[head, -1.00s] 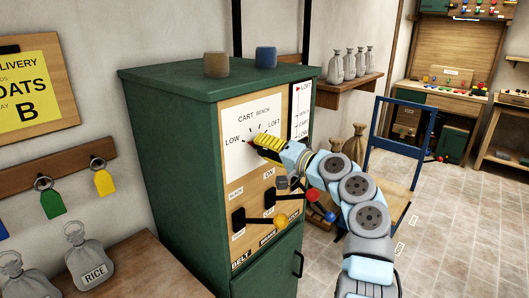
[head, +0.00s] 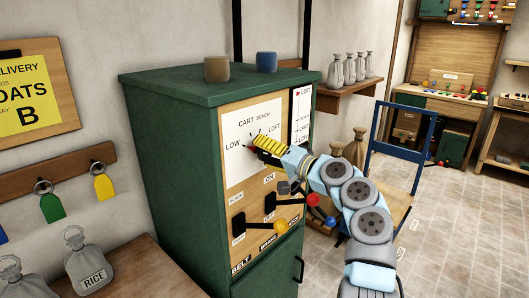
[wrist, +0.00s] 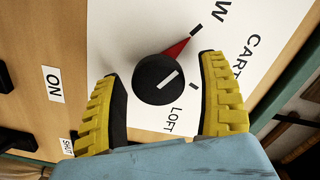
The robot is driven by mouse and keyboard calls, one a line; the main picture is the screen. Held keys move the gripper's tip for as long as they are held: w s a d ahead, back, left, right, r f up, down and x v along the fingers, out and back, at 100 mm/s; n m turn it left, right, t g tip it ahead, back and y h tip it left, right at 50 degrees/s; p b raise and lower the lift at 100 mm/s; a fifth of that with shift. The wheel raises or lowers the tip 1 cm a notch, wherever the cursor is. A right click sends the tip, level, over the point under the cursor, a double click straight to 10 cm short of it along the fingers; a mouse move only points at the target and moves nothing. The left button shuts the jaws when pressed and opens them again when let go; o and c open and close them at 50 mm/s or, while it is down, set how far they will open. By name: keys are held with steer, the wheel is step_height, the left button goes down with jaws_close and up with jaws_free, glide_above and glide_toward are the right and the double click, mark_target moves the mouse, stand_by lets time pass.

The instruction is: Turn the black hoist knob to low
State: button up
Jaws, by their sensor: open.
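The black hoist knob (wrist: 152,78) sits on a white dial plate (head: 240,172) on the green cabinet's front. In the wrist view its red pointer (wrist: 176,48) points to the tick beside the end of the word LOW. In the head view the pointer's red tip also shows on the LOW side, and my gripper hides most of the knob. My gripper (wrist: 160,85) is open at the dial. Its yellow, black-padded fingers are on either side of the knob, with gaps showing between pads and knob.
Below the dial, levers with a yellow ball (head: 281,225), a red ball (head: 313,199) and a blue ball (head: 330,220) stick out near my arm. Two cups stand on the cabinet top (head: 190,85). A blue cart (head: 418,150) stands on the right.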

steer(key=v, duration=1.1)
steer(key=shift+s+d, duration=0.25)
steer(key=shift+s, duration=0.05)
